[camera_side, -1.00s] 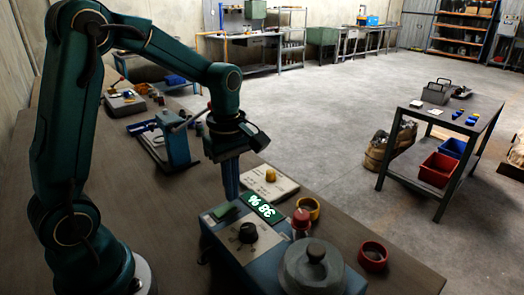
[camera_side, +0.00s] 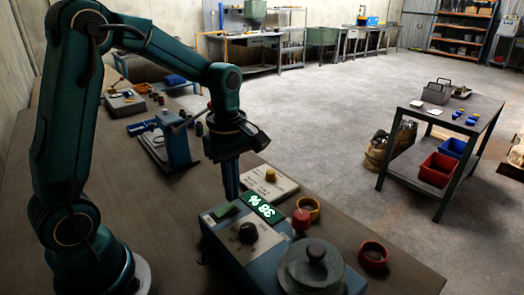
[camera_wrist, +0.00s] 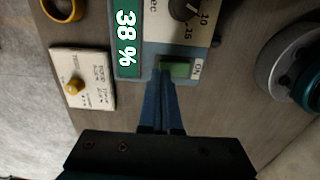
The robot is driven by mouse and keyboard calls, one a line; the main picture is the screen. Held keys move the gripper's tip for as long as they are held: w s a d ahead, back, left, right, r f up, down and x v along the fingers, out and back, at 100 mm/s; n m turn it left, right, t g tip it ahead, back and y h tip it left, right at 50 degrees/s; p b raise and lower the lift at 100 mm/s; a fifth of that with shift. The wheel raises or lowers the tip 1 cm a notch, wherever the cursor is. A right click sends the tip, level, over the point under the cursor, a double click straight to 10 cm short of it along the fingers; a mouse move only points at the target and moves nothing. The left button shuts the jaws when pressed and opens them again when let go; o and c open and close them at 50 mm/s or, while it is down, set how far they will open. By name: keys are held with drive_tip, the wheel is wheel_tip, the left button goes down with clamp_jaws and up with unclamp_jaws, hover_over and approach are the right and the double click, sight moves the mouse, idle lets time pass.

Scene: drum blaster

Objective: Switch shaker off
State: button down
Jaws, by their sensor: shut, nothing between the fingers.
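The shaker is a blue box with a light top panel (camera_side: 232,236) at the front of the bench. Its green switch (camera_side: 223,211) sits at the panel's far left corner. In the wrist view the green switch (camera_wrist: 178,69) is beside a label reading ON. My gripper (camera_side: 232,199) is shut and empty, pointing down close to the switch. In the wrist view my gripper (camera_wrist: 164,72) has its tips by the switch's near left edge, partly covering it. I cannot tell whether they touch it.
A lidded grey drum (camera_side: 312,266) stands at the right. A card with a yellow knob (camera_side: 270,175) lies behind. A blue device (camera_side: 174,138) stands further back.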

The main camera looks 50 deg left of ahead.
sight(233, 204)
drive_tip(key=shift+f, duration=0.8)
drive_tip(key=shift+r, duration=3)
drive_tip(key=s+d+r+m+t, duration=0.3)
drive_tip(key=s+m, duration=0.7)
drive_tip(key=m, duration=0.8)
drive_tip(key=d+t, duration=0.2)
drive_tip(key=shift+s+d+t, duration=0.25)
drive_tip(key=shift+d+t, duration=0.05)
drive_tip(key=shift+d, duration=0.1)
drive_tip(key=shift+r, duration=0.1)
